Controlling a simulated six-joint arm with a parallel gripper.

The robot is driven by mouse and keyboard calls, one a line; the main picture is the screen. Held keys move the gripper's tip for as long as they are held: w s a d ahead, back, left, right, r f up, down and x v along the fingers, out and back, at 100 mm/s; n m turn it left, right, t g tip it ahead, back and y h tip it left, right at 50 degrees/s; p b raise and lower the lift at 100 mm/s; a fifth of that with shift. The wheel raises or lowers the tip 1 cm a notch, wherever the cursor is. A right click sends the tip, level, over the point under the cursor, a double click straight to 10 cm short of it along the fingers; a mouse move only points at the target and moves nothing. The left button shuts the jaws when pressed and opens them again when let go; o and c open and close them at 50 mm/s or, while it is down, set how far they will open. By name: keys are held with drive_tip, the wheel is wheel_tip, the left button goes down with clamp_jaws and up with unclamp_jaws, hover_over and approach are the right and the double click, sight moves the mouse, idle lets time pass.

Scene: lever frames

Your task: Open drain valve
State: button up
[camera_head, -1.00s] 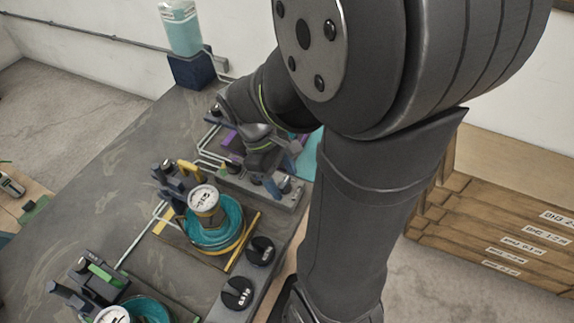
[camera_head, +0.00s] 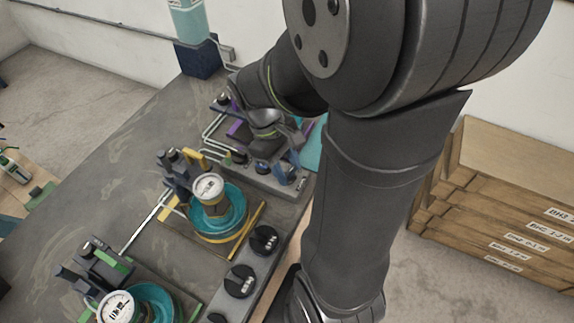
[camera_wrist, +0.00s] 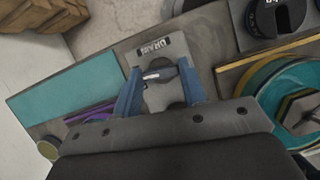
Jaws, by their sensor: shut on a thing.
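The drain valve (camera_wrist: 160,74) is a small dark handle with a light mark, on a grey plate beside a label reading DRAIN (camera_wrist: 151,47). In the wrist view the two blue fingers of my gripper (camera_wrist: 160,88) stand on either side of the handle, and the gripper is shut on it. In the head view my gripper (camera_head: 288,170) is low over the grey block at the table's right edge. The arm hides most of the valve there, and its exact angle is hard to tell.
Two black knobs (camera_head: 240,281) (camera_head: 264,240) line the near edge. Teal round fixtures with white gauges (camera_head: 208,187) stand to the left. A bottle of pale liquid (camera_head: 189,20) stands on a dark block at the back. Wooden drawers (camera_head: 480,215) are at the right.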

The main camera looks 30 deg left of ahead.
drive_tip(key=m+g, duration=0.1)
drive_tip(key=m, duration=0.2)
drive_tip(key=m+g+y, duration=0.1)
drive_tip(key=m, duration=0.3)
drive_tip(key=shift+w+d+g, duration=0.1)
drive_tip(key=shift+w+g, duration=0.1)
drive_tip(key=shift+g, duration=0.1)
drive_tip(key=m+y, duration=0.1)
drive_tip(key=m, duration=0.2)
drive_tip(key=m+g+y, duration=0.1)
drive_tip(key=m, duration=0.2)
drive_tip(key=shift+d+m, duration=0.1)
drive_tip(key=shift+m, duration=0.2)
drive_tip(key=shift+y, duration=0.3)
drive_tip(key=o, duration=1)
drive_tip(key=shift+w+r, duration=0.1)
drive_tip(key=v, duration=1.7)
drive_tip(key=shift+w, duration=0.15)
